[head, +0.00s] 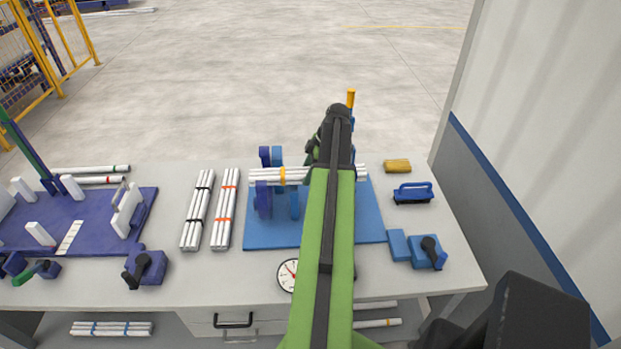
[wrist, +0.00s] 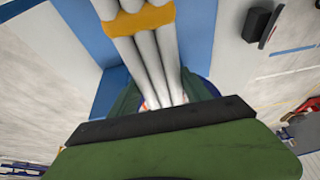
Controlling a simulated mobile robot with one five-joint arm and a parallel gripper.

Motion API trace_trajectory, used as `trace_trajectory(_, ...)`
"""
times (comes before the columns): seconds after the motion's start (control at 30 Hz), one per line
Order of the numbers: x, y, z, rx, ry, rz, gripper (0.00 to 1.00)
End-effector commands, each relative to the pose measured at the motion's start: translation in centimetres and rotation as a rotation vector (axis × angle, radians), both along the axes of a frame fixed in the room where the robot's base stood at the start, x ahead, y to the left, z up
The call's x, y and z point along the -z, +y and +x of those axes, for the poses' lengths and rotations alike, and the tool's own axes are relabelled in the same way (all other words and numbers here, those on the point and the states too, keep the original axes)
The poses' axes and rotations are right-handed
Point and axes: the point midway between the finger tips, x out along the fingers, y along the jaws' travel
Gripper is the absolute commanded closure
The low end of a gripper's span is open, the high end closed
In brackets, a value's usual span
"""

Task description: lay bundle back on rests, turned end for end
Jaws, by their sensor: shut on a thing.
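The bundle of white pipes (head: 264,176) with a yellow band lies crosswise over the blue base board (head: 270,232), its banded part left of my arm. Its middle is hidden behind my arm, and a short end shows to the right. The bundle (wrist: 148,50) and its yellow band also show in the wrist view, running down between my fingers. My gripper (wrist: 165,100) is shut on the bundle. Blue and purple upright rests (head: 264,203) stand at the bundle's left part. I cannot tell whether the bundle touches them. Any rest behind my arm is hidden.
Two banded pipe bundles, black-banded (head: 198,210) and orange-banded (head: 226,210), lie left of the board. A purple fixture (head: 90,240) fills the table's left. A brush (head: 413,193), a yellow block (head: 397,166) and a blue clamp (head: 425,252) lie right. A dial (head: 287,275) sits in front.

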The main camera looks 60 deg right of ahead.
Motion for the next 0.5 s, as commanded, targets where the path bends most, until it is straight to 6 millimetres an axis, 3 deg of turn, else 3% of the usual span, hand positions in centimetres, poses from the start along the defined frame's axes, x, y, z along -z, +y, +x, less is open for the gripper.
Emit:
trace_trajectory(0.03, 1.8, 0.1, 0.1, -0.001, 0.0, 0.0, 1.0)
trace_trajectory(0.1, 2.8, 0.1, 0.1, -0.002, 0.0, 0.0, 1.0)
trace_trajectory(0.47, 2.9, 0.2, 0.2, -0.003, 0.0, 0.0, 1.0)
trace_trajectory(0.5, 2.8, 0.2, 0.2, -0.003, 0.0, 0.0, 0.4)
